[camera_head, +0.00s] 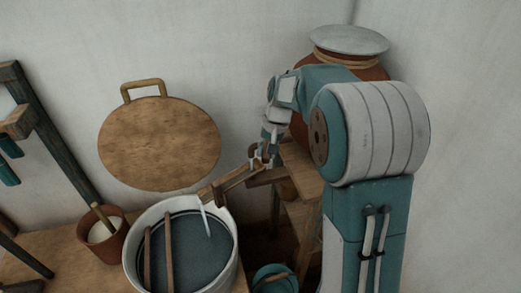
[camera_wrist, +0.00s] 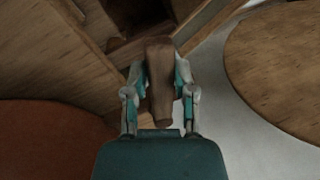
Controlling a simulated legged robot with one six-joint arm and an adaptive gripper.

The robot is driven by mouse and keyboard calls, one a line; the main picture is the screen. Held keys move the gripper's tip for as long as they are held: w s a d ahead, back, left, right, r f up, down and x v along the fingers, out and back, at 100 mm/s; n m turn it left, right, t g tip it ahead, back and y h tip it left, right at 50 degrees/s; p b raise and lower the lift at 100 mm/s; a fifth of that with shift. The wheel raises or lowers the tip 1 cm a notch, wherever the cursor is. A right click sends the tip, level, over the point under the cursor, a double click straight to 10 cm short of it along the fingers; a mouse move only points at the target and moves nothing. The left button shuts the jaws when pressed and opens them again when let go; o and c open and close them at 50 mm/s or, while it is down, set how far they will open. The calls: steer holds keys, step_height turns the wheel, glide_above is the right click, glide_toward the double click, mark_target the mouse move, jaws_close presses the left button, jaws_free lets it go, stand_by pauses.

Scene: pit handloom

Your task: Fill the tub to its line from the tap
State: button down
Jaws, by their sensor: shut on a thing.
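The white tub (camera_head: 133,263) stands at the lower middle of the head view, with dark blue-grey liquid (camera_head: 203,254) inside. A dark line runs around its inner wall close to the liquid; I cannot tell the exact gap. A wooden spout (camera_head: 229,184) reaches over the tub's rim, and a thin pale stream (camera_head: 205,219) falls from its end into the tub. My gripper (camera_head: 262,156) is at the spout's back end. In the wrist view, my gripper (camera_wrist: 158,88) is shut on a brown wooden tap handle (camera_wrist: 159,62), one finger on each side.
Two wooden slats (camera_head: 169,250) cross the tub. A large clay jar (camera_head: 375,73) with a grey lid stands behind my arm on a wooden stand (camera_head: 302,199). A clay pot (camera_head: 108,245) is left of the tub, a teal bucket (camera_head: 275,279) lower right. A round board (camera_head: 159,145) is against the wall.

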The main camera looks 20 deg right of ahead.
steer(key=shift+s+d+f+n+g, duration=0.1)
steer(key=shift+s+d+n+g, duration=0.15)
steer(key=shift+d+n, duration=0.5)
steer(key=shift+s+d+f+n+g, duration=0.1)
steer(key=shift+d+n+g, duration=0.25)
steer(key=shift+n, duration=0.7)
steer(key=shift+d, duration=0.15)
steer(key=shift+c, duration=2.2)
jaws_free()
steer(key=shift+r, duration=0.1)
steer(key=shift+r, duration=0.1)
step_height(320, 180, up, 12)
steer(key=d, duration=0.2)
steer(key=shift+w+d+f, duration=0.15)
steer(key=shift+d+f, duration=0.05)
steer(key=shift+f, duration=0.05)
